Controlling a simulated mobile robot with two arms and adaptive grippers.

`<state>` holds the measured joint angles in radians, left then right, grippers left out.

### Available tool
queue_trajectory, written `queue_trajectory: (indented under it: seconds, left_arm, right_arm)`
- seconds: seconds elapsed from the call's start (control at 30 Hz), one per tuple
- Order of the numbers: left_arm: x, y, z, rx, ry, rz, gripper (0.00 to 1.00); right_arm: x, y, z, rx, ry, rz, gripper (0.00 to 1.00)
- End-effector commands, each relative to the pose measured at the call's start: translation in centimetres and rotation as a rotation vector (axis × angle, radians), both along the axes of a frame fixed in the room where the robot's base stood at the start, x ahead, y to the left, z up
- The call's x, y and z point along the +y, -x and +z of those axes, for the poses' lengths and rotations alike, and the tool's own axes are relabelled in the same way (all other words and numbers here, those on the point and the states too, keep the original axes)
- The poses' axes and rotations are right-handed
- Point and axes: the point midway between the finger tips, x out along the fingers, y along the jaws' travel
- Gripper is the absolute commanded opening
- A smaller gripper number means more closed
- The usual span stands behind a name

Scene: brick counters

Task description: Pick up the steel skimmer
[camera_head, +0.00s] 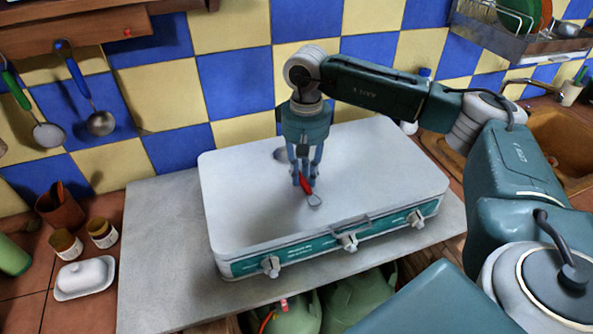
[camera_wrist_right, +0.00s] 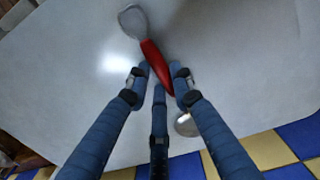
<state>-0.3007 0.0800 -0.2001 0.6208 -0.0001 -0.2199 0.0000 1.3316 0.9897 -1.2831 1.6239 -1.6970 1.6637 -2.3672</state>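The steel skimmer lies on the flat grey-white lid of the camp stove (camera_head: 400,170). Its red handle (camera_head: 306,185) has a grey tip toward the stove's front, and its round steel head (camera_head: 281,155) lies toward the back. In the right wrist view the red handle (camera_wrist_right: 153,60) runs between the fingertips, and the steel head (camera_wrist_right: 186,124) shows partly behind a finger. My right gripper (camera_head: 304,180) points down over the handle with its blue fingers apart; I cannot tell whether they touch it. My left gripper is out of view.
A green-handled utensil (camera_head: 48,135) and a blue-handled ladle (camera_head: 100,122) hang on the tiled wall. A butter dish (camera_head: 84,277), jars (camera_head: 102,232) and a brown pot (camera_head: 60,208) stand at left. A sink (camera_head: 565,140) is at right. The stove lid around the skimmer is clear.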

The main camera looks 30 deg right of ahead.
Motion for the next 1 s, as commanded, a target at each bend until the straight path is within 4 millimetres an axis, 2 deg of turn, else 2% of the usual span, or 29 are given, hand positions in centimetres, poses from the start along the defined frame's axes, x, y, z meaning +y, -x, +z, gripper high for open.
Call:
queue_trajectory:
  seconds: [0.37, 0.57, 0.77, 0.93, 1.0]
  left_arm:
    - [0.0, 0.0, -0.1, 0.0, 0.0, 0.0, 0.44]
    - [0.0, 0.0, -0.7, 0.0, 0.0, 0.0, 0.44]
    - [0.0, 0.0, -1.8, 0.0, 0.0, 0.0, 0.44]
    - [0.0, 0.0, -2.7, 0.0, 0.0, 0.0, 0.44]
    - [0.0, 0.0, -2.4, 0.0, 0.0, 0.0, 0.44]
  right_arm:
    - [0.0, 0.0, 0.3, -0.001, 0.0, 0.0, 0.0]
    - [0.1, -0.2, 2.1, -0.004, -0.002, 0.0, 0.0]
    - [0.1, -0.2, 6.4, -0.007, -0.002, -0.001, 0.0]
    - [0.1, -0.2, 11.3, -0.007, -0.002, 0.001, 0.0]
    - [0.1, -0.1, 13.6, -0.007, -0.001, 0.0, 0.0]
